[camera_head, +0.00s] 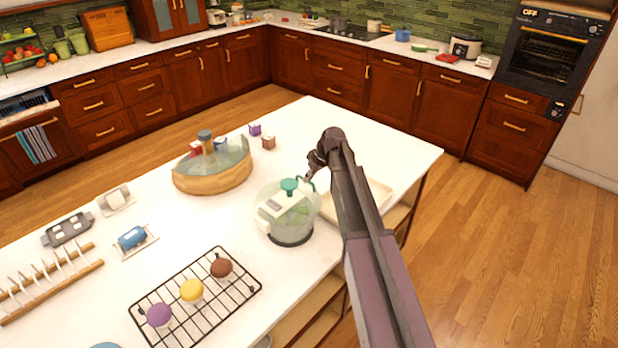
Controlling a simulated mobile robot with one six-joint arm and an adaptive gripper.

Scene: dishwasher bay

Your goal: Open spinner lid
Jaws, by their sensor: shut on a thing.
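The salad spinner (287,222) is a clear round bowl with a dark base, on the white island counter. Greens show inside it. Its lid (274,204) is pale with a green knob (290,185) on top. The lid appears to sit on the bowl, and I cannot make out a gap between them. My gripper (309,177) is at the upper right edge of the spinner, beside the green knob. It is shut on a small part at the lid's edge. The fingertips are small and partly hidden by my wrist, so the exact contact is unclear.
A black cooling rack (190,312) with colored cakes is in front left. A pale rectangular tray (380,193) lies right, partly behind my arm. Butter dishes and a wooden plate rack (50,290) are at left.

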